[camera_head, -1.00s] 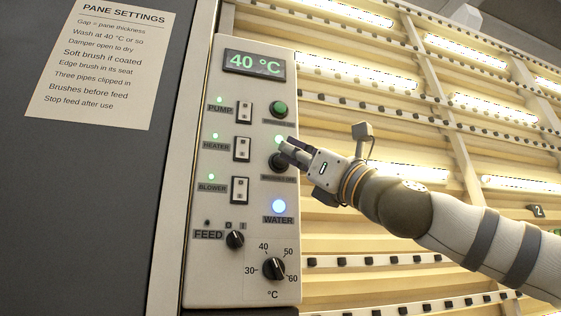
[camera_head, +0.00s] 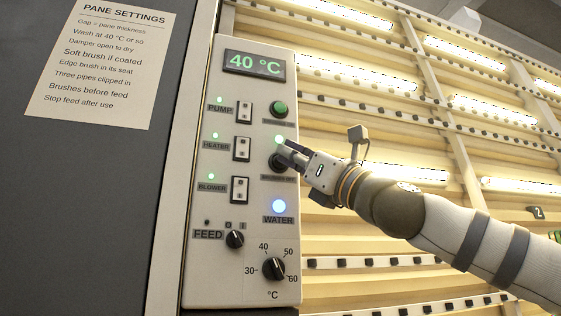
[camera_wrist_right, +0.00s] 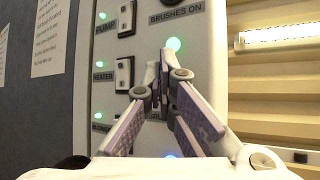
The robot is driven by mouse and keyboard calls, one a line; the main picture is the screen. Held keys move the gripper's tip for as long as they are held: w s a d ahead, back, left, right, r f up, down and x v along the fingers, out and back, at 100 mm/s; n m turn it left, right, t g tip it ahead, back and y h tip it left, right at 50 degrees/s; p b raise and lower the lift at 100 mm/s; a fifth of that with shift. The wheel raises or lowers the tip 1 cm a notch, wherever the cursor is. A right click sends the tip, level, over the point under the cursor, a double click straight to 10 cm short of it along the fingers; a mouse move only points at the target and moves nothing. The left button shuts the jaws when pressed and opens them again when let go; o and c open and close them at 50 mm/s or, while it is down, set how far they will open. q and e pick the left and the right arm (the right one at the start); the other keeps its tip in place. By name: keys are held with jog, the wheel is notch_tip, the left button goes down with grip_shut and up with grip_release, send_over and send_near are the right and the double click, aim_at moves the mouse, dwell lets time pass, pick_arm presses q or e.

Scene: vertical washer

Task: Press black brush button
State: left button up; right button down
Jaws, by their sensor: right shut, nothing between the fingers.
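The black brush button (camera_head: 274,162) sits on the pale control panel, above a label that reads roughly "BRUSHES OFF" and below the green button (camera_head: 279,109). My right gripper (camera_head: 282,149) is shut and empty, its fingertips at the upper edge of the black button. I cannot tell whether they touch it. In the right wrist view the shut fingers (camera_wrist_right: 160,78) hide the black button. A small green lamp (camera_head: 279,139) just above the fingertips is lit, and this lamp also shows in the wrist view (camera_wrist_right: 173,44). My left gripper is not in view.
To the left are the pump switch (camera_head: 244,112), heater switch (camera_head: 242,148) and blower switch (camera_head: 239,189), with green lamps lit. Below are the blue water lamp (camera_head: 279,206), feed knob (camera_head: 235,239) and temperature knob (camera_head: 273,269). The display (camera_head: 254,64) reads 40 °C.

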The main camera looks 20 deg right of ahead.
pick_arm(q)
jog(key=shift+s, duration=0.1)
pick_arm(e)
jog(key=shift+w, duration=0.2)
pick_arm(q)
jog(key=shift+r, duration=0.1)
pick_arm(e)
jog(key=shift+s, duration=0.9)
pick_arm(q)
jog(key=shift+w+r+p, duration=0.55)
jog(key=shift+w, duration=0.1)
pick_arm(e)
jog(key=s, duration=0.5)
jog(key=shift+d, duration=0.1)
